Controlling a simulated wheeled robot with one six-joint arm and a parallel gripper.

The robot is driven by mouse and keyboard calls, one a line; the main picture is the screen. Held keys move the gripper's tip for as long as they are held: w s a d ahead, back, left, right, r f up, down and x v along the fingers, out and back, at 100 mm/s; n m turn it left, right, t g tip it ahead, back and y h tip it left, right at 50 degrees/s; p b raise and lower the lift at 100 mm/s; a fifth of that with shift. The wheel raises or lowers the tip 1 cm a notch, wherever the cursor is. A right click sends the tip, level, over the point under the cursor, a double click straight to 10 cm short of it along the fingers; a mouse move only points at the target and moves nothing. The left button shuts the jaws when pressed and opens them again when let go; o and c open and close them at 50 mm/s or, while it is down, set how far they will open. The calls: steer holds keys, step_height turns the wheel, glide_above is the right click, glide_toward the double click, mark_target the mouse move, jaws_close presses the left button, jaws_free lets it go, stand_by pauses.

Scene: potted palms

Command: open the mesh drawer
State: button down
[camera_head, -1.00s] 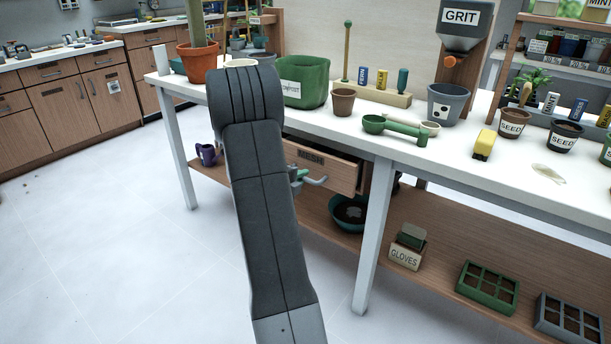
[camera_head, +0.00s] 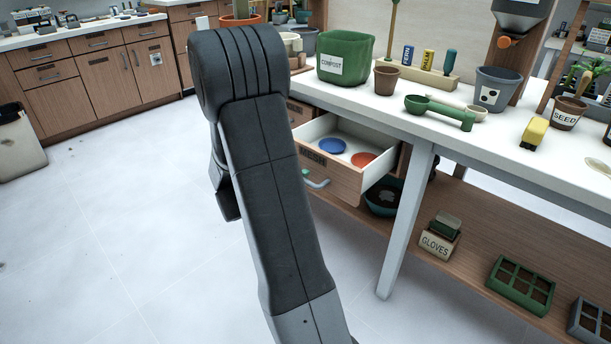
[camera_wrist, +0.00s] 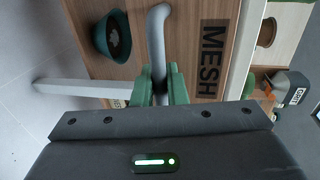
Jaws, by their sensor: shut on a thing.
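The mesh drawer (camera_head: 338,184), with a wood front and white inside, hangs under the bench top and stands pulled out. A blue disc (camera_head: 332,146) and an orange-red disc (camera_head: 363,160) lie in it. Its grey bar handle (camera_head: 320,184) also shows in the wrist view (camera_wrist: 158,25), beside the MESH label (camera_wrist: 213,62). My gripper (camera_wrist: 159,84) has its green fingers closed on either side of the handle bar. In the head view my arm hides most of the gripper and the drawer's left part.
A bench leg (camera_head: 408,220) stands just right of the drawer. A teal bowl (camera_head: 382,198) sits on the lower shelf behind it, with a gloves box (camera_head: 438,240) farther right. A green compost tub (camera_head: 345,58) stands on the bench.

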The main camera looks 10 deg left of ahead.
steer(key=c, duration=1.6)
jaws_free()
steer(key=shift+o, duration=0.2)
steer(key=p+v, duration=0.3)
steer(key=v, duration=1)
steer(key=shift+s+a, duration=0.25)
steer(key=shift+s, duration=0.05)
steer(key=shift+b+x, duration=1.5)
steer(key=shift+x, duration=5.4)
steer(key=shift+r, duration=0.15)
